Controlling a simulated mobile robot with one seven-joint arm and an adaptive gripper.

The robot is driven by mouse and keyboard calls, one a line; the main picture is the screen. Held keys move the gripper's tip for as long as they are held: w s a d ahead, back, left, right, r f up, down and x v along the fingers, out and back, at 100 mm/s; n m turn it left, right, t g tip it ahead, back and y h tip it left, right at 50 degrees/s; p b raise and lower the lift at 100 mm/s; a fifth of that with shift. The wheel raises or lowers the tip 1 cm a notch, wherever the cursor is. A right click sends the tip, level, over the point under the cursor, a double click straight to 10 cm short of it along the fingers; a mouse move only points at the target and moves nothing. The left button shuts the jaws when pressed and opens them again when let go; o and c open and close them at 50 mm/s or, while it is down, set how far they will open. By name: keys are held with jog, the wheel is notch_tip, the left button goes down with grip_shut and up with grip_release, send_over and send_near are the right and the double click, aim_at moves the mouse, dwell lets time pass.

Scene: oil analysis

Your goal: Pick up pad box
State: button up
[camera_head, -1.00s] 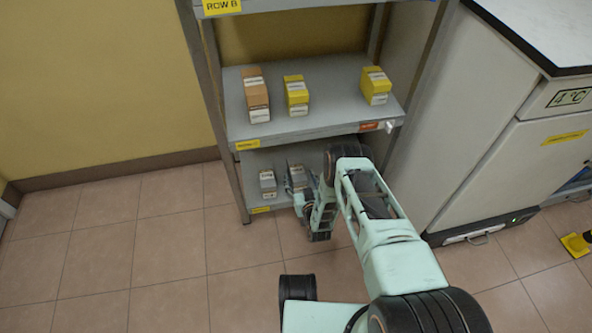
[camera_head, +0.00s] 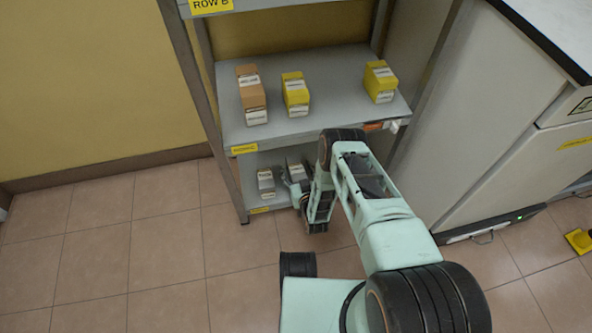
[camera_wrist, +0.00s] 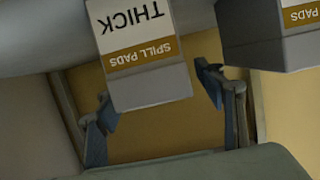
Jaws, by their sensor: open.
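A grey pad box (camera_wrist: 147,70) with a white and tan label reading "SPILL PADS" and "THICK" is in the wrist view, upside down there. My gripper (camera_wrist: 158,98) is open, with one blue-grey finger at each side of this box; I cannot tell whether either finger touches it. A second spill pads box (camera_wrist: 285,45) is at the upper right of the wrist view. In the head view, grey boxes stand on the low shelf (camera_head: 243,164), one at the left (camera_head: 265,182) and one partly hidden by my gripper (camera_head: 298,190).
The shelf above holds a brown box (camera_head: 251,92) and two yellow boxes, one in the middle (camera_head: 295,92) and one at the right (camera_head: 380,80). That shelf's front edge is just above my gripper. A white cabinet (camera_head: 480,140) stands at the right. The tiled floor at the left is clear.

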jog(key=shift+s, duration=0.1)
jog(key=c, duration=1.4)
jog(key=shift+r, duration=0.2)
